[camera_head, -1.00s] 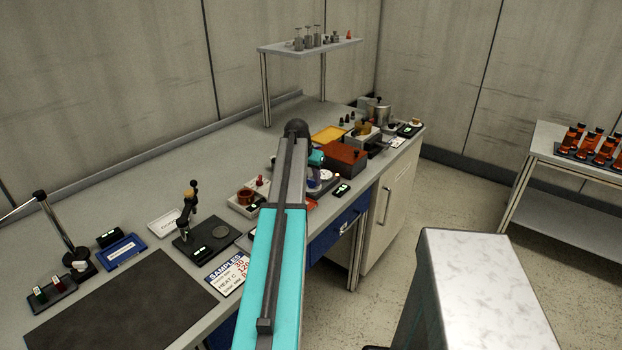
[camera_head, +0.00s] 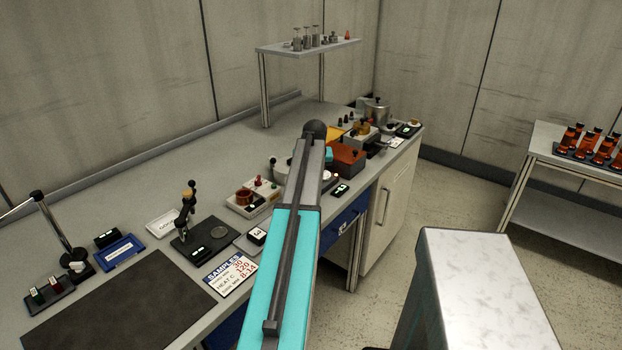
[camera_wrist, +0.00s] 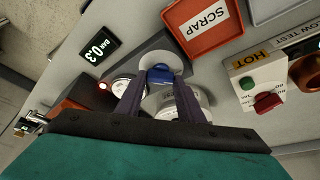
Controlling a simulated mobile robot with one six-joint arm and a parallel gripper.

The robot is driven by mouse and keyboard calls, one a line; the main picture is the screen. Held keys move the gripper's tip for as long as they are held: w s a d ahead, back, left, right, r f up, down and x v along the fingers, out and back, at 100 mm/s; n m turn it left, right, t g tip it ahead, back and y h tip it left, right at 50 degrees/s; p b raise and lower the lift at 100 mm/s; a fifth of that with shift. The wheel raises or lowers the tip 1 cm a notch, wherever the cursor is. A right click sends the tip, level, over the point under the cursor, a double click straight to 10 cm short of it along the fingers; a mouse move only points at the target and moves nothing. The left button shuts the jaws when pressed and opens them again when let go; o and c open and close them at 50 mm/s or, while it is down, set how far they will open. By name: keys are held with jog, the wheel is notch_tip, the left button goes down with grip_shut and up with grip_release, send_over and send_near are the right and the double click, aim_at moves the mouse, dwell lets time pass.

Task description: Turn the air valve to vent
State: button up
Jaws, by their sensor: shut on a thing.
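The air valve appears in the wrist view as a blue knob (camera_wrist: 160,75) on a dark grey unit. My gripper (camera_wrist: 158,84) is shut on this blue knob, with one dark finger at either side. Below it is a round white part with lettering (camera_wrist: 178,104), partly covered by the right finger. A small white dial (camera_wrist: 122,84) shows beside the left finger. A black display (camera_wrist: 98,45) reading "0.3 BAR" lies to the left. In the head view my arm hides the valve and the gripper.
An orange SCRAP tray (camera_wrist: 207,23) lies close above the valve in the wrist view. A HOT-labelled box with a green and a red knob (camera_wrist: 257,80) stands to the right. In the head view, a brown box (camera_head: 346,158) and several instruments stand farther along the bench.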

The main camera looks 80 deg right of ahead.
jog(key=shift+s+a+f, duration=0.1)
jog(key=shift+s, duration=0.05)
jog(key=o, duration=1.1)
jog(key=shift+c, duration=0.2)
jog(key=shift+r, duration=0.2)
jog(key=b+v, duration=0.2)
jog(key=v, duration=1.1)
jog(key=shift+r, duration=0.25)
jog(key=shift+s, duration=0.1)
